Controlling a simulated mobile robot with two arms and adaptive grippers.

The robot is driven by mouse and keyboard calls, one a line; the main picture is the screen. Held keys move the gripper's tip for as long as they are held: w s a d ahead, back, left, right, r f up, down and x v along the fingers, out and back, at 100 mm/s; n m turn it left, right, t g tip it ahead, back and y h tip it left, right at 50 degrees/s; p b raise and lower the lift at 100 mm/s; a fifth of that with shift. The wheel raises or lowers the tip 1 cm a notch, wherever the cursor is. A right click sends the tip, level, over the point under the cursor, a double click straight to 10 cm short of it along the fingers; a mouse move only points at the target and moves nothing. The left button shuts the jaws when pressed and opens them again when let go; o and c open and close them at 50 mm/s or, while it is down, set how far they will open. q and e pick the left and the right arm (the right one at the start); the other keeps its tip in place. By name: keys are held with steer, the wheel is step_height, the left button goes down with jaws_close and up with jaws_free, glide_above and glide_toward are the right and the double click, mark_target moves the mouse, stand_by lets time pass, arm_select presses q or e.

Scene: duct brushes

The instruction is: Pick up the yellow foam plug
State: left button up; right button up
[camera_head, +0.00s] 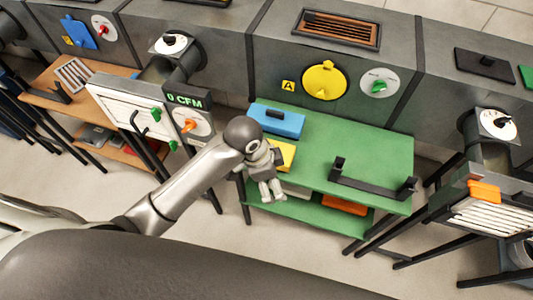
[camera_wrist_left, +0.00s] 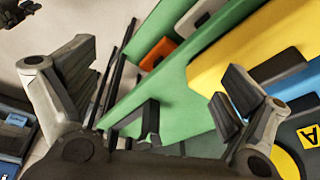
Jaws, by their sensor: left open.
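The yellow foam plug (camera_head: 287,155) lies on the green table top (camera_head: 335,150), partly hidden behind my left gripper (camera_head: 269,188). In the left wrist view the yellow foam plug (camera_wrist_left: 225,70) fills much of the upper right, with a dark handle on its face. My left gripper also shows there (camera_wrist_left: 158,70), with its fingers spread wide and nothing between them. The right fingertip overlaps the plug in the picture; I cannot tell whether they touch. My right gripper is not in view.
A blue block with a dark handle (camera_head: 276,120) lies just behind the plug. A black bracket (camera_head: 372,183) stands on the table's right side. An orange block (camera_head: 345,204) lies on the lower shelf. A duct wall with a yellow disc (camera_head: 325,80) stands behind.

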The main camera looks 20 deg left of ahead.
arm_select(q)
steer(key=w+a+r+m+y, duration=0.1)
steer(key=w+a, duration=0.1)
steer(key=w, duration=0.1)
steer(key=w+a+r+m+g+y, duration=0.1)
steer(key=w+a+r+m, duration=0.1)
steer(key=w, duration=0.2)
steer(key=w+a+r+m, duration=0.2)
steer(key=w+a, duration=0.1)
steer(key=w, duration=0.1)
steer(key=shift+g+y, duration=0.3)
steer(key=shift+y, duration=0.1)
step_height(320, 180, down, 5)
steer(key=shift+w+d+f, duration=0.1)
steer(key=f, duration=0.3)
steer(key=f+p, duration=0.1)
steer(key=shift+d+f, duration=0.35)
steer(key=shift+d, duration=0.05)
steer(key=shift+f, duration=0.35)
steer(key=shift+c, duration=0.3)
steer(key=c, duration=1)
steer(key=shift+r, duration=0.1)
steer(key=shift+c, duration=0.2)
